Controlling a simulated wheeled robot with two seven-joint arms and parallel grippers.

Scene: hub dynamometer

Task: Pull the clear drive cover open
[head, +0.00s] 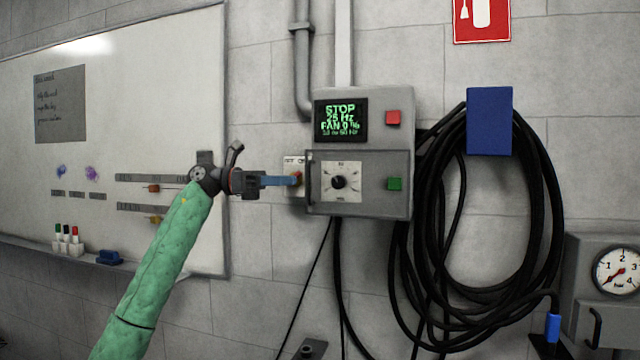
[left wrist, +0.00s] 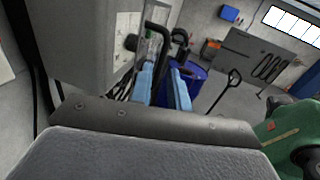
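The clear drive cover (head: 376,168) is a dark-tinted see-through panel over the dial on the grey drive box (head: 402,105). It looks closed. A dark handle stands at its left edge and also shows in the left wrist view (left wrist: 164,42). My left gripper (head: 298,180) reaches in from the left, its blue fingertips at that edge. In the left wrist view my left gripper (left wrist: 163,82) has its two blue fingers apart, with part of the dark handle appearing between them. Contact cannot be made out. My right gripper is not in view.
The box has a display (head: 341,119), a red button (head: 393,118), a green button (head: 394,184) and a dial knob (head: 339,182). A black cable coil (head: 548,200) hangs to the right on a blue holder (head: 489,122). A whiteboard (head: 130,120) is on the left wall.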

